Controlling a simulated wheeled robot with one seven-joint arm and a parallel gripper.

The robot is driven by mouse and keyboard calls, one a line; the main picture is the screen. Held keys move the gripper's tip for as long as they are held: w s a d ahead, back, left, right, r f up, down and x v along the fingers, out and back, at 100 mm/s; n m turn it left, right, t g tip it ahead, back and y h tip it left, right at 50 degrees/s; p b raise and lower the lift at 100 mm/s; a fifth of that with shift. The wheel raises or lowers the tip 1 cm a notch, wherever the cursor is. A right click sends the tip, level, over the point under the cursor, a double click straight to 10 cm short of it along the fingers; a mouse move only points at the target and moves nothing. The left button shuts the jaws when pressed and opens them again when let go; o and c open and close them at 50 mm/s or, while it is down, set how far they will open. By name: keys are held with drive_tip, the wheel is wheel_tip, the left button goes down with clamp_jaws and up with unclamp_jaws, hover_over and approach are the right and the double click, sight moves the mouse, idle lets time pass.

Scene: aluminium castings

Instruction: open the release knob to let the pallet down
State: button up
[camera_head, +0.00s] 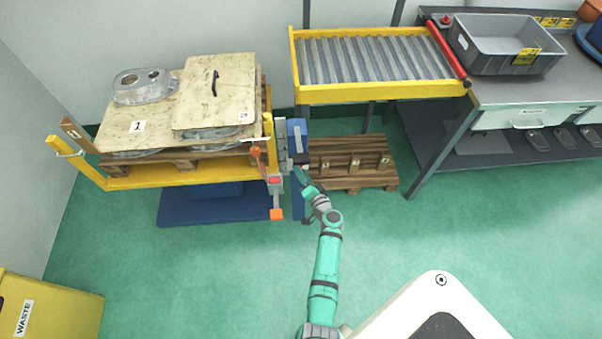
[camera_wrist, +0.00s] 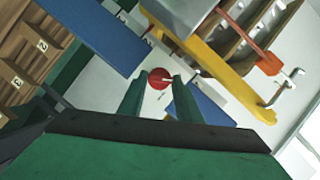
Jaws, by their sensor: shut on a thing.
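The release knob (camera_wrist: 157,79) is a small red round knob on a pale panel, seen in the wrist view. My gripper (camera_wrist: 160,86) has its two green fingers on either side of the knob and is shut on it. In the head view my gripper (camera_head: 299,174) is at the right end of the yellow lift, beside its grey and blue post, and the knob is hidden there. The wooden pallet (camera_head: 180,163) rests raised on the yellow lift frame (camera_head: 190,178), carrying wooden boards and metal castings. The blue lift base (camera_head: 215,212) is below on the floor.
A low wooden pallet (camera_head: 345,180) with numbered blocks stands right of the post. A roller conveyor (camera_head: 375,62) and a bench with a grey crate (camera_head: 490,58) are behind at the right. A yellow waste bin (camera_head: 70,310) is at lower left. The green floor in front is clear.

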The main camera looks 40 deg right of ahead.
drive_tip(key=shift+w+a+f+m+t+h, duration=0.1)
drive_tip(key=shift+f+m+t+h, duration=0.5)
drive_tip(key=shift+m, duration=1.9)
drive_tip(key=shift+w+r+m+t+h, duration=0.15)
drive_tip(key=shift+m+t, duration=1)
drive_tip(key=shift+m, duration=1.35)
drive_tip(key=shift+s+a+f+m+t+h, duration=0.25)
drive_tip(key=shift+m+t, duration=0.6)
drive_tip(key=shift+m, duration=1.65)
drive_tip(key=shift+w+d+r, duration=0.1)
drive_tip(key=shift+w+d, duration=0.1)
drive_tip(key=o, duration=1)
drive_tip(key=shift+o, duration=0.2)
drive_tip(key=shift+s, duration=0.15)
drive_tip(key=v, duration=1)
drive_tip(key=shift+s+a+f, duration=0.2)
drive_tip(key=shift+s+f, duration=0.05)
